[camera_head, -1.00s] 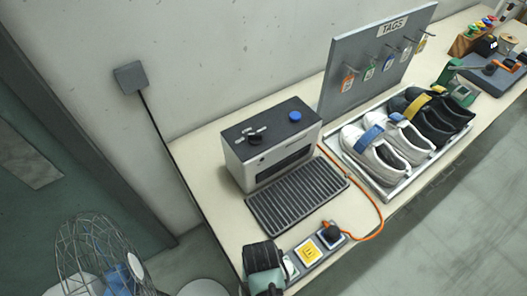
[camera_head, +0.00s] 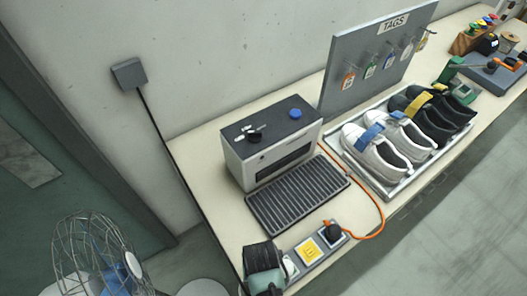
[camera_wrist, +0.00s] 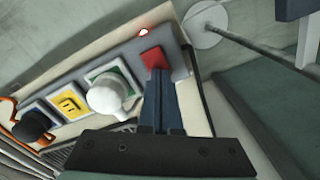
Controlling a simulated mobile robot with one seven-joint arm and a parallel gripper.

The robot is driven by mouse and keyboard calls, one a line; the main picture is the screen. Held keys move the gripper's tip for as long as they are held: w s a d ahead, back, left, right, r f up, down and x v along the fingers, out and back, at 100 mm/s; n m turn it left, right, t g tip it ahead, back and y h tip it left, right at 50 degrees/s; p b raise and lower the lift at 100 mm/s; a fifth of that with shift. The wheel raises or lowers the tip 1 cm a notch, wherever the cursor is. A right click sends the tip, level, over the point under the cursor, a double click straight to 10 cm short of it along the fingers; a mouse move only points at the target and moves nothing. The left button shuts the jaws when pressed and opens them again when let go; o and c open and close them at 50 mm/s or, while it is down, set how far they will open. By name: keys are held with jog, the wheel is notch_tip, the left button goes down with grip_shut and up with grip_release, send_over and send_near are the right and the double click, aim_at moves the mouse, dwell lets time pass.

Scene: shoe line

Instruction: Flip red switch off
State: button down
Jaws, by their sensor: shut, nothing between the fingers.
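A red switch (camera_wrist: 153,58) sits at the end of a grey power strip (camera_wrist: 183,75) in the wrist view. My gripper (camera_wrist: 158,72) is shut and empty, with its fingertips over the lower part of the red switch. I cannot tell whether they touch it. A small red light (camera_wrist: 143,31) glows beside the switch. In the head view my gripper covers the near end of the strip (camera_head: 320,258), so the red switch is hidden there.
A white plug (camera_wrist: 108,95) stands in the green-framed socket beside the switch, close to my fingers. A yellow socket (camera_wrist: 68,104) and a black plug (camera_wrist: 32,125) follow. Behind are a grey box machine (camera_head: 270,145) and a shoe tray (camera_head: 395,195). A fan (camera_head: 95,255) stands lower left.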

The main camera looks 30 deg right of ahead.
jog(key=shift+f, duration=0.15)
jog(key=shift+s, duration=0.1)
notch_tip(320, 180, up, 7)
jog(key=p, duration=0.7)
dwell(0.6)
